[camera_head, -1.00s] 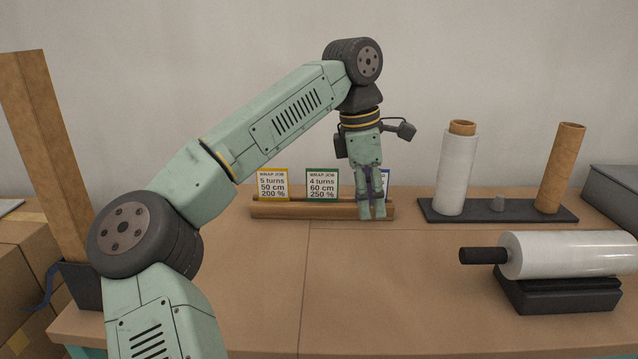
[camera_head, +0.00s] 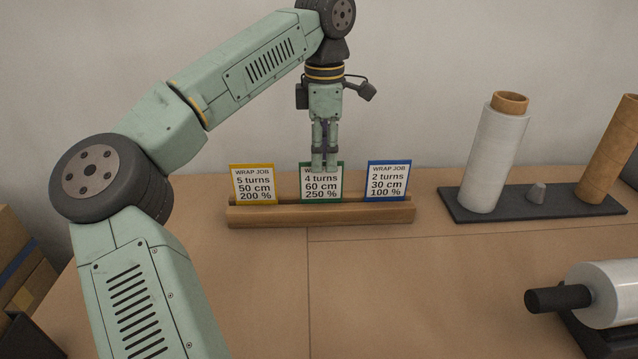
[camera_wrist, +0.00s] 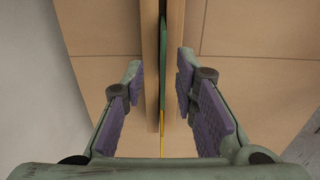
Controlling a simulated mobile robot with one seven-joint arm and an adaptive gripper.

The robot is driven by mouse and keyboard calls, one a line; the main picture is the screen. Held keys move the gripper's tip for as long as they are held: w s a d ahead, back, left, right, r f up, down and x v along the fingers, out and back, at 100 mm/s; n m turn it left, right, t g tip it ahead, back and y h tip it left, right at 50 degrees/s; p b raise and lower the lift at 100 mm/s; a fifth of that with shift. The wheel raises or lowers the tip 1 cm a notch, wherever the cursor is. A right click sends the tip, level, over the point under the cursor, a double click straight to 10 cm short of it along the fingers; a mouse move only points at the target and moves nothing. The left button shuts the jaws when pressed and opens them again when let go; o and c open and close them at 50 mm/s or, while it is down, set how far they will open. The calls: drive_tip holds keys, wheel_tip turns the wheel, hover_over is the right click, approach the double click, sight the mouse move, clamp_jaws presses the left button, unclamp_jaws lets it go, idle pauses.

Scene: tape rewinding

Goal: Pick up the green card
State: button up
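The green card (camera_head: 321,189) stands upright in the middle of a wooden holder (camera_head: 370,216), its print partly hidden behind my gripper. My gripper (camera_head: 325,168) points straight down over it. In the wrist view my gripper (camera_wrist: 160,85) is open, with purple pads on either side of the green card's thin edge (camera_wrist: 163,65). A gap shows between each pad and the card, so nothing is held.
A yellow card (camera_head: 254,184) stands left of the green one and a blue card (camera_head: 388,181) right of it, in the same holder. A wrapped film roll (camera_head: 492,150) and a bare tube (camera_head: 612,150) stand at right.

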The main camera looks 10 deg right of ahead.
sight(321, 188)
drive_tip(key=f, duration=0.8)
drive_tip(key=shift+s+a+p, duration=0.15)
drive_tip(key=shift+a+p, duration=0.1)
drive_tip(key=shift+p, duration=0.05)
drive_tip(key=shift+r, duration=0.1)
clamp_jaws()
